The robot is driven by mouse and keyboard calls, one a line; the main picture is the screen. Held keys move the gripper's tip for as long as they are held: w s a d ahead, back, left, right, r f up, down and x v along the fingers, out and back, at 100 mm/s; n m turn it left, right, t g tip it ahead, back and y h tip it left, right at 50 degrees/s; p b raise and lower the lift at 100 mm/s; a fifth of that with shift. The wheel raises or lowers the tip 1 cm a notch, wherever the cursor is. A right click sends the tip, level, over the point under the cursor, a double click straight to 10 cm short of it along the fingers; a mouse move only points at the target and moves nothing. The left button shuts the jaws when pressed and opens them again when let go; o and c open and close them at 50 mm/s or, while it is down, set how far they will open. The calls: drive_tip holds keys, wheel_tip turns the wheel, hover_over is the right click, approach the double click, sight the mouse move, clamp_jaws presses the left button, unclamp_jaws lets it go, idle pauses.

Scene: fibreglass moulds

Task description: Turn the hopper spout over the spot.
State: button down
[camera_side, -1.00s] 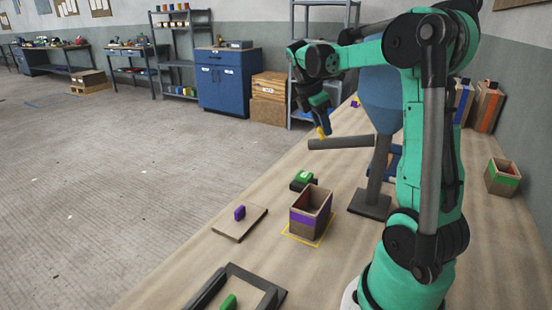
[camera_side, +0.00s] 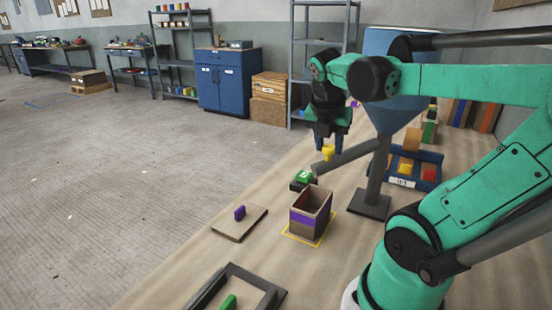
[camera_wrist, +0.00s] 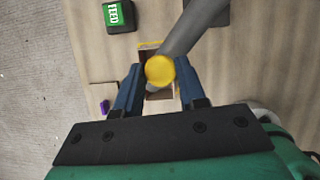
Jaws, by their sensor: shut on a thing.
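The hopper (camera_side: 397,115) is a blue funnel on a grey post. Its grey spout (camera_side: 352,155) slants down to the left and carries a yellow knob (camera_side: 328,153) near its free end. My gripper (camera_side: 328,146) is shut on the yellow knob from above. In the wrist view the knob (camera_wrist: 160,70) sits between the blue fingers. The spot is a yellow outline (camera_side: 290,236) on the table, with an open box (camera_side: 310,213) with a purple band standing on it. In the wrist view the knob partly covers the box (camera_wrist: 158,95). The spout's end appears behind the box in the side view.
A green FEED button (camera_side: 304,177) on a black base stands behind the box. A board (camera_side: 240,223) with a purple piece lies left of it, and a dark frame (camera_side: 262,281) in front. A blue tray (camera_side: 430,160) with coloured blocks lies right of the post.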

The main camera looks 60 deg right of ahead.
drive_tip(key=shift+s+a, duration=0.15)
drive_tip(key=shift+s, duration=0.05)
idle(0.4)
drive_tip(key=c, duration=0.5)
unclamp_jaws()
drive_tip(key=shift+r, duration=0.15)
drive_tip(key=shift+v, duration=2.7)
drive_tip(key=shift+s, duration=0.1)
drive_tip(key=w+a+f+m+t+y, duration=0.2)
drive_tip(key=w+a+f+m+t, duration=0.1)
drive_tip(key=a+m, duration=0.5)
drive_tip(key=w+a+f+m+t+y, duration=0.2)
drive_tip(key=w+a+f+m+t, duration=0.2)
drive_tip(key=a+m, duration=0.4)
drive_tip(key=w+f+m, duration=0.1)
drive_tip(key=m, duration=0.1)
drive_tip(key=shift+w+f+m+y, duration=0.25)
drive_tip(key=shift+f+m+y, duration=0.05)
drive_tip(key=shift+m, duration=0.1)
